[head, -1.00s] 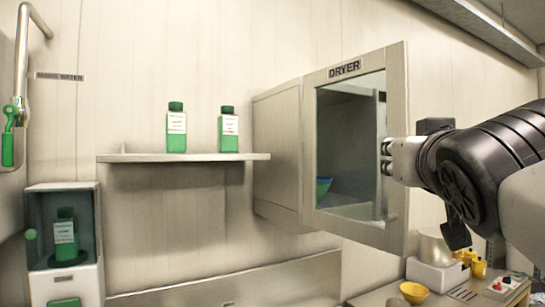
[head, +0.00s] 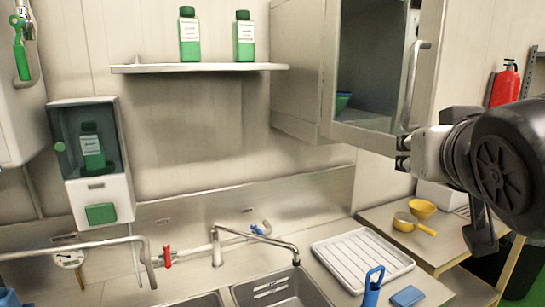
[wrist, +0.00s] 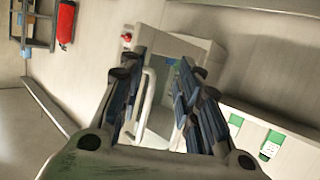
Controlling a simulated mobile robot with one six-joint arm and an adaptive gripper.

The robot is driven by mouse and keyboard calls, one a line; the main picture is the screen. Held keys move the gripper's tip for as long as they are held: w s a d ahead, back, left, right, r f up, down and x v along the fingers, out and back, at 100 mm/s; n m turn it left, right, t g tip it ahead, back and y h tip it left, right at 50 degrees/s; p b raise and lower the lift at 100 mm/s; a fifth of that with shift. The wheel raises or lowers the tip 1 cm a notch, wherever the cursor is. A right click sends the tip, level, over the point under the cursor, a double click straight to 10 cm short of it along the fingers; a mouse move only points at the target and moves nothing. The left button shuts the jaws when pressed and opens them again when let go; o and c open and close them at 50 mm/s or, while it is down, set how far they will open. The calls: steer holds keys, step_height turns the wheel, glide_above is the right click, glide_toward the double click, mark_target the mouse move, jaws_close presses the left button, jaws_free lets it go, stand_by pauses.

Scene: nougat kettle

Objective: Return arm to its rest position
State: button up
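My gripper (head: 402,153) is at the right of the head view, in front of the lower right part of the dryer cabinet (head: 297,75). In the wrist view my gripper (wrist: 161,60) has its two dark fingers apart, with nothing held between them. The dryer and its door handle (wrist: 146,103) show beyond the fingers. In the head view the handle (head: 412,85) is just above the gripper. A green bowl (head: 342,102) shows inside the dryer. I cannot tell if the dryer door is fully shut.
A shelf (head: 200,69) holds two green bottles. Below are a sink (head: 285,290), a tap (head: 275,241) and a white drying rack (head: 362,258). A red fire extinguisher (head: 504,84) is at the far right.

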steer(key=s+a+f+n+g+y, duration=0.1)
steer(key=s+f, duration=0.4)
steer(key=f, duration=0.5)
steer(key=s+a+f+n+g+y, duration=0.1)
steer(key=s+a+f+g, duration=0.3)
steer(key=f, duration=0.7)
steer(key=s+a+f+g+y, duration=0.1)
steer(key=s+a+f+g, duration=0.2)
steer(key=s+f, duration=0.5)
step_height(320, 180, down, 3)
steer(key=shift+r+n+g+y, duration=0.15)
steer(key=shift+n+g+y, duration=0.25)
steer(key=shift+g, duration=0.4)
steer(key=shift+d+r, duration=0.1)
steer(key=shift+r, duration=0.05)
